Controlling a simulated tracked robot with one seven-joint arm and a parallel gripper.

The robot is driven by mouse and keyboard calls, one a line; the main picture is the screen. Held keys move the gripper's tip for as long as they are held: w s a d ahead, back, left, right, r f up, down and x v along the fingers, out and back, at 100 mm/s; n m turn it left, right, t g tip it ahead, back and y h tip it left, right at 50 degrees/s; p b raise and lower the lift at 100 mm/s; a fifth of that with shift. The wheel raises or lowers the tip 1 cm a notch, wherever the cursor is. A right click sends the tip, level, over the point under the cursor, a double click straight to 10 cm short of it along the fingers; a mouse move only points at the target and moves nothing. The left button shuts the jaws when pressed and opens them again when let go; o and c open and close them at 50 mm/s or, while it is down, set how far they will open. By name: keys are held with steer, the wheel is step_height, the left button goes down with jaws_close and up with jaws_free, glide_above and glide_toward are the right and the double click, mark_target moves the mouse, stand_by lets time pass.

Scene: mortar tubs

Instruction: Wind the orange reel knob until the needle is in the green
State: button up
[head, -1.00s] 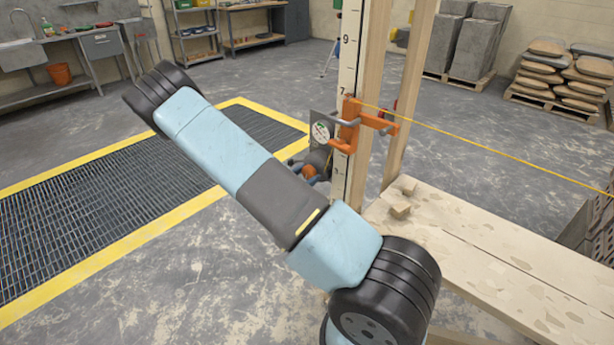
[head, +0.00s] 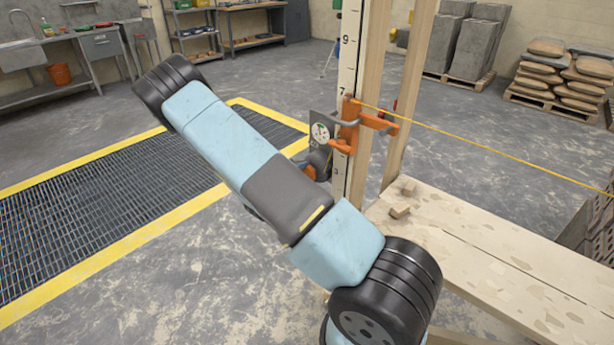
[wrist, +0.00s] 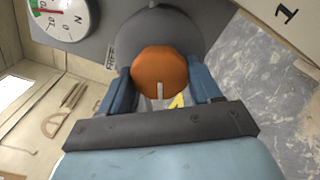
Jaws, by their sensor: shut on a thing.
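The orange reel knob (wrist: 160,70) faces the wrist camera, with its pale mark towards the bottom of the picture. My gripper (wrist: 161,82) is shut on it, one blue finger on each side. The knob also shows in the head view (head: 309,172), partly hidden by my arm. The grey reel body (wrist: 172,28) is behind the knob. The white gauge (wrist: 64,17) is at the upper left of the wrist view, cut by the frame edge, with some green and red at its left. The gauge is small in the head view (head: 320,132); I cannot tell exactly where its needle points.
An orange clamp (head: 349,128) holds on to the numbered wooden post (head: 347,65). A taut yellow line (head: 480,148) runs from it to the right. A plank bench (head: 480,235) with wood scraps stands at right. A yellow-edged floor grate (head: 100,205) lies at left.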

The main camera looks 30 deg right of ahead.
steer(key=shift+a+m, duration=0.1)
steer(key=shift+m, duration=0.4)
steer(key=shift+f, duration=0.1)
steer(key=o, duration=1.1)
steer(key=shift+c, duration=0.2)
steer(key=v, duration=1.3)
steer(key=shift+a, duration=0.35)
steer(key=shift+s+f, duration=0.1)
steer(key=shift+s, duration=0.05)
